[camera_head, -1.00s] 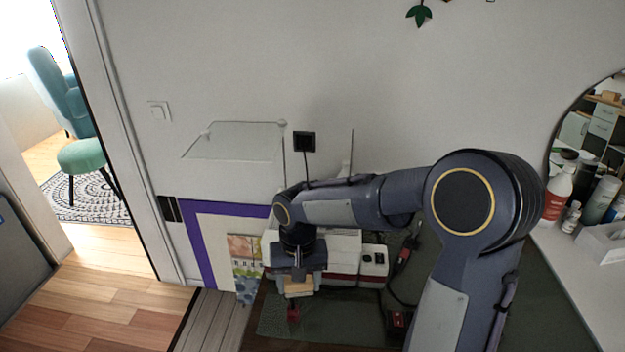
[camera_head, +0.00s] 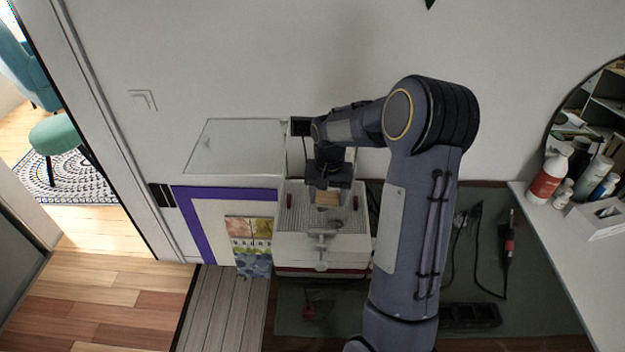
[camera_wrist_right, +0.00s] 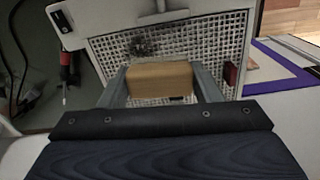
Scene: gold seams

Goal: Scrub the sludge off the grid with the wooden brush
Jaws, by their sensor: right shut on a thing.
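My right gripper (camera_wrist_right: 160,88) is shut on the wooden brush (camera_wrist_right: 160,79), a plain light-wood block held between its two fingers. The brush also shows below the gripper in the head view (camera_head: 327,199). The perforated light metal grid (camera_wrist_right: 205,48) lies under the brush, in the white machine; it also shows in the head view (camera_head: 293,212). I cannot tell whether the brush touches the grid. A dark patch of sludge (camera_wrist_right: 143,47) lies on the grid, beyond the brush in the wrist view. My left gripper is not in view.
The white machine (camera_head: 320,248) stands on the dark green bench. A soldering iron (camera_head: 509,245) with a cable lies to the right. Bottles and a tissue box (camera_head: 603,218) stand on the right shelf.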

